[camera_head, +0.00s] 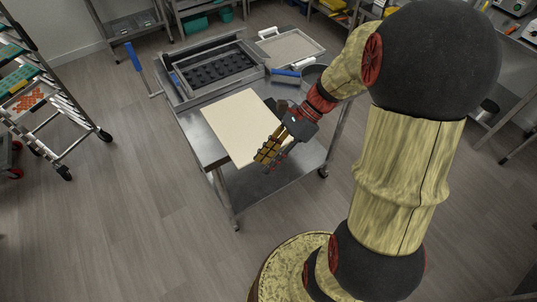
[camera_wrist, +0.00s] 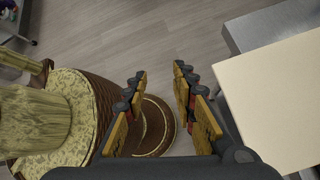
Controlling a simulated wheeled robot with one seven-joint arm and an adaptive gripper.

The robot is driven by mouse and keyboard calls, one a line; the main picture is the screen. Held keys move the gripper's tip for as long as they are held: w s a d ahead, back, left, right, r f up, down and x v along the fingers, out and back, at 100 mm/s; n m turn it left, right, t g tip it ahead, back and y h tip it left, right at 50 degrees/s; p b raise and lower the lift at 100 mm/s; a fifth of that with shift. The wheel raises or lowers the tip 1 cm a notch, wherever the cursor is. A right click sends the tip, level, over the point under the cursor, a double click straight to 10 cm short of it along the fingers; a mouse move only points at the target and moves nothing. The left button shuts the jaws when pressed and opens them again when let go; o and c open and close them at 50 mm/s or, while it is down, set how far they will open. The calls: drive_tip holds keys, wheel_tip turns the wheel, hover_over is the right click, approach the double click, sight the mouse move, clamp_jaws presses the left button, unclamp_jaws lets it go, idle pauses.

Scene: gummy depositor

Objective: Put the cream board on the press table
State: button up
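The cream board (camera_head: 232,122) lies flat on the steel press table (camera_head: 206,146), in front of the press frame, with its near end reaching the table's front edge. In the wrist view the cream board (camera_wrist: 275,100) fills the right side. My gripper (camera_head: 267,160) is at the board's right edge near its front corner, pointing down and to the left. In the wrist view my gripper (camera_wrist: 160,71) has its fingers apart, with only floor and my own base between them. The board is beside the fingers, not between them. Whether a finger touches it is unclear.
The press frame (camera_head: 217,68) holds a black mold tray with several cavities, and a blue-handled lever (camera_head: 134,56) sticks out left. A wheeled rack (camera_head: 45,90) stands left; floor between is clear.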

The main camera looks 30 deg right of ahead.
drive_tip(key=s+a+r+n+t+h, duration=0.2)
drive_tip(key=s+r+n+h, duration=0.1)
drive_tip(key=r+n, duration=0.4)
drive_tip(key=s+a+r+n+t+h, duration=0.2)
drive_tip(key=r+n+h, duration=0.4)
drive_tip(key=n, duration=0.8)
drive_tip(key=shift+s+r+t, duration=0.65)
drive_tip(key=shift+s+t, duration=0.15)
drive_tip(key=shift+s, duration=0.4)
